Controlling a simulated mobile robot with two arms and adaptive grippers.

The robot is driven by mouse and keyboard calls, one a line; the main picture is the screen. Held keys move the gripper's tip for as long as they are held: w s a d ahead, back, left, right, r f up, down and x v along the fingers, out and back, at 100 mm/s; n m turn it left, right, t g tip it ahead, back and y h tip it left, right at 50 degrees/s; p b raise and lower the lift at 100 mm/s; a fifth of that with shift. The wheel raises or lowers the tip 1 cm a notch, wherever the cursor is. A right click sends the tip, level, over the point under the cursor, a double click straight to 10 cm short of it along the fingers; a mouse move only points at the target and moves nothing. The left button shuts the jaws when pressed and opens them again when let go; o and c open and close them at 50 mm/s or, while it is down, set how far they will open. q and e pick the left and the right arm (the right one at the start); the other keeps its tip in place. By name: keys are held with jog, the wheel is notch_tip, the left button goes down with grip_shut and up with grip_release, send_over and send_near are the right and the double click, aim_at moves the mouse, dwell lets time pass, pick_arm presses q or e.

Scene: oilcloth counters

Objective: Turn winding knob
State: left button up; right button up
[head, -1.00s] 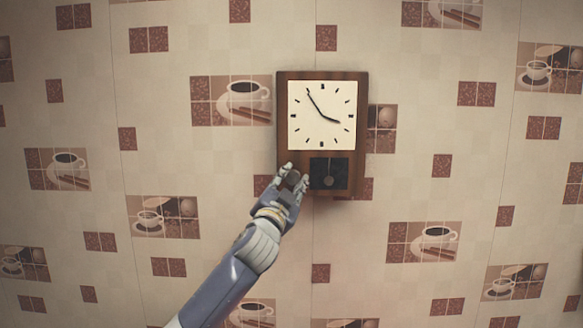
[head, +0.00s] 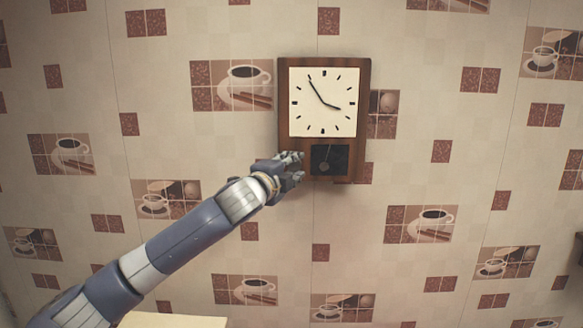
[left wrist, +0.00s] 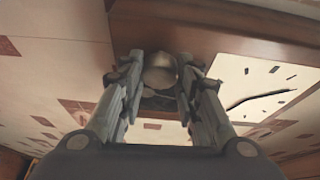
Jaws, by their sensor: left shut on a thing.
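A wooden wall clock (head: 323,102) with a square cream face and a dark pendulum window (head: 329,159) hangs on the wall in the head view. Its side and face also show at the right of the left wrist view (left wrist: 262,82). My left gripper (head: 296,165) is at the clock's lower left side. In the left wrist view a round metallic winding knob (left wrist: 160,70) sits between my left fingertips, which are shut on it. In the head view the fingers hide the knob. My right gripper is not in view.
The wall (head: 420,90) is papered with coffee-cup and brown tile patterns. A pale surface edge (head: 170,320) shows at the bottom of the head view. A small dark object (head: 577,250) is cut off at the right edge. The wall around the clock is clear.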

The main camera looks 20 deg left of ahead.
pick_arm(q)
jog(key=shift+m+g, duration=0.3)
jog(key=shift+m, duration=0.6)
jog(key=shift+f, duration=0.1)
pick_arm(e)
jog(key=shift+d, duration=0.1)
pick_arm(q)
jog(key=o, duration=1)
jog(key=shift+o, duration=0.3)
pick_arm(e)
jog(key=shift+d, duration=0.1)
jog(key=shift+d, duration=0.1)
pick_arm(q)
jog(key=shift+s, duration=0.1)
jog(key=s+a+r, duration=0.1)
jog(key=s, duration=1)
jog(key=shift+s, duration=0.35)
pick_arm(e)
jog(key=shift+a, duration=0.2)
pick_arm(q)
jog(key=shift+a, duration=0.1)
